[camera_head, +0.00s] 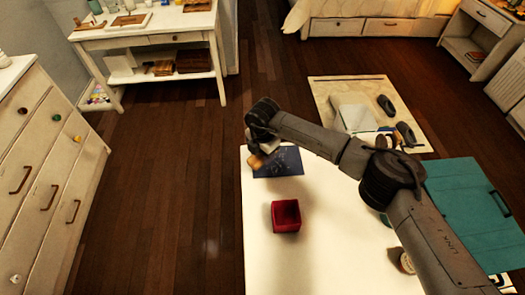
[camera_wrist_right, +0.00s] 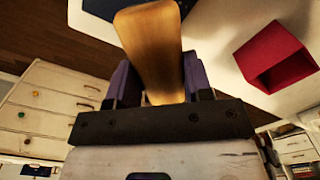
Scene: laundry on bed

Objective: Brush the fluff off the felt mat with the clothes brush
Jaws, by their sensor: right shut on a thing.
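The dark blue felt mat (camera_head: 284,164) lies flat at the far end of the white table. A few faint pale marks show on it, too small to tell clearly as fluff. My right gripper (camera_head: 259,151) is over the mat's left edge, shut on the wooden clothes brush (camera_head: 255,162). In the right wrist view the brush (camera_wrist_right: 150,45) stands between the two purple fingers. Its bristles are hidden, and I cannot tell whether it touches the mat. A dark corner, likely of the mat (camera_wrist_right: 115,8), shows at the top there. My left gripper is not in view.
A red open box (camera_head: 286,216) stands on the white table (camera_head: 320,262), nearer than the mat. A teal case (camera_head: 465,205) lies beyond the table's right edge. The table's front left is clear.

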